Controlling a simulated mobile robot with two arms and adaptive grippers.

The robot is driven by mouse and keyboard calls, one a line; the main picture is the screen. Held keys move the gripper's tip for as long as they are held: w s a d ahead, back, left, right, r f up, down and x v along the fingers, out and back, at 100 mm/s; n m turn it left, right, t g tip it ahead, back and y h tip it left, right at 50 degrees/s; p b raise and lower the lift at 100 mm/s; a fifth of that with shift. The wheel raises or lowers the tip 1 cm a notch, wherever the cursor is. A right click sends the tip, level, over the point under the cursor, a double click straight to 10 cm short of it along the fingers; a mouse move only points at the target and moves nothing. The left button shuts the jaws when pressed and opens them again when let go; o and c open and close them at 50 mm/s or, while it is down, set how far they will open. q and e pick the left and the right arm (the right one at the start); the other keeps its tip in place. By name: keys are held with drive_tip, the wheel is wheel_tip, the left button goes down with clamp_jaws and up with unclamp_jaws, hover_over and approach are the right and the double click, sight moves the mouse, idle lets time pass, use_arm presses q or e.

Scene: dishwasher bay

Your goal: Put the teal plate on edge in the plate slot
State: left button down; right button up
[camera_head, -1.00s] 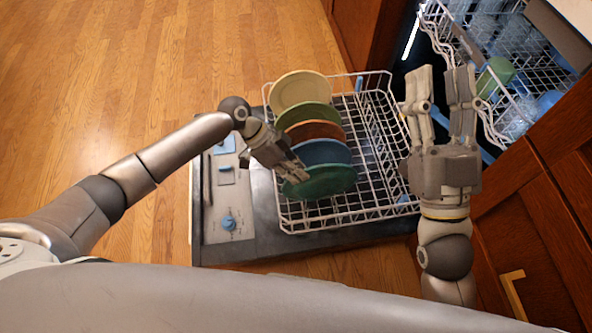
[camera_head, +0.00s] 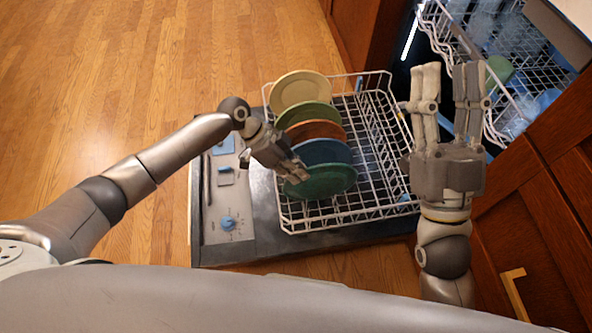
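The teal plate (camera_head: 325,182) is the nearest in a row of plates in the white lower dish rack (camera_head: 345,218), and it leans on edge. My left gripper (camera_head: 297,172) is at the plate's left rim, with its fingers against or around it. The fingertips are small and partly hidden, so I cannot tell whether they grip the rim. My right gripper (camera_head: 448,92) is open and empty, to the right of the rack, fingers pointing up the picture. The slot under the teal plate is hidden by the plate.
Behind the teal plate stand a blue plate (camera_head: 324,152), an orange-brown plate (camera_head: 316,129), a green plate (camera_head: 308,113) and a cream plate (camera_head: 299,90). The rack's right half is empty. The upper rack (camera_head: 508,95) holds glasses. Wooden cabinets (camera_head: 545,190) border the right.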

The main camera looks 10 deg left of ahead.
use_arm(q)
drive_tip(key=shift+s+a+f, duration=0.25)
drive_tip(key=shift+f, duration=0.4)
drive_tip(key=c, duration=1.6)
unclamp_jaws()
drive_tip(key=shift+w, duration=0.15)
drive_tip(key=shift+o, duration=0.2)
drive_tip(key=shift+d+r, duration=0.1)
wheel_tip(320, 180, up, 14)
drive_tip(key=p, duration=0.9)
drive_tip(key=shift+p, duration=0.4)
